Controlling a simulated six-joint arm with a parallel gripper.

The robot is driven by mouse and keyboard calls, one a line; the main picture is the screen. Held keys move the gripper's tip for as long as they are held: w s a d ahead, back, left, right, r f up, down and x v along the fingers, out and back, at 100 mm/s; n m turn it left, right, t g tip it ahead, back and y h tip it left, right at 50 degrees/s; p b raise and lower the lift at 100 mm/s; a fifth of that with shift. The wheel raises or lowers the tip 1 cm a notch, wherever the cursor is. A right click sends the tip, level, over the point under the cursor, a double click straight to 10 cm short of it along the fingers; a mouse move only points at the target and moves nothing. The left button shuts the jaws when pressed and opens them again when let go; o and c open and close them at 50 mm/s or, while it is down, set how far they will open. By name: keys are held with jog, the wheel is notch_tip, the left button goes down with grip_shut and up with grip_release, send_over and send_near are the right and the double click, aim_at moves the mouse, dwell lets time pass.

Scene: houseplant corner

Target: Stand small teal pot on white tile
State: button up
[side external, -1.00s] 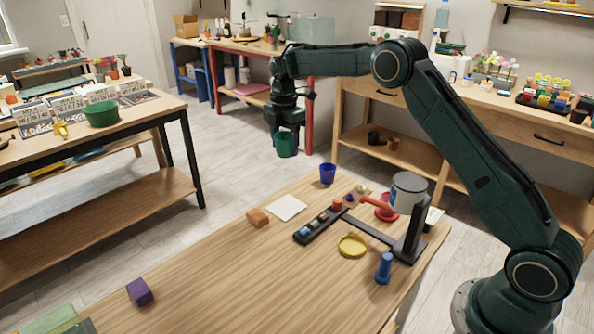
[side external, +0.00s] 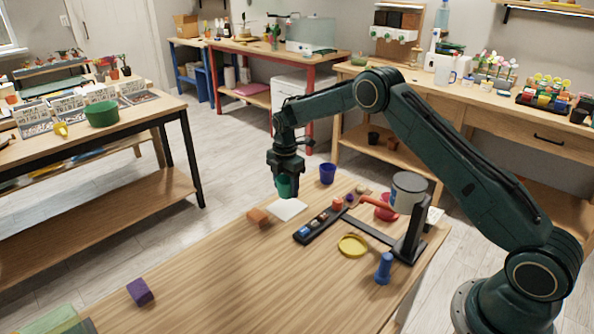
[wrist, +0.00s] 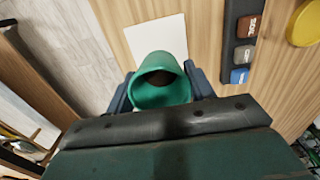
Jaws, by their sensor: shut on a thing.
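The small teal pot (side external: 284,186) is held upright between the fingers of my gripper (side external: 285,176), which is shut on it. In the wrist view the teal pot (wrist: 161,80) shows its open rim between my two fingers. The white tile (side external: 288,208) lies flat on the wooden table. In the side view the pot is just above the tile's far edge; whether it touches cannot be told. In the wrist view the white tile (wrist: 157,38) lies mostly beyond the pot, which hides its near part.
An orange block (side external: 258,216) lies left of the tile. A blue-purple pot (side external: 327,173) stands behind it to the right. A dark rack with small blocks (side external: 318,226) lies to the right, near a yellow dish (side external: 352,246).

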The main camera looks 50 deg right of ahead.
aim_at(286, 196)
jog(key=shift+f, duration=2.1)
jog(key=shift+f, duration=0.15)
jog(key=o, duration=1)
jog(key=shift+c, duration=0.2)
notch_tip(286, 196, up, 11)
jog(key=shift+r, duration=0.65)
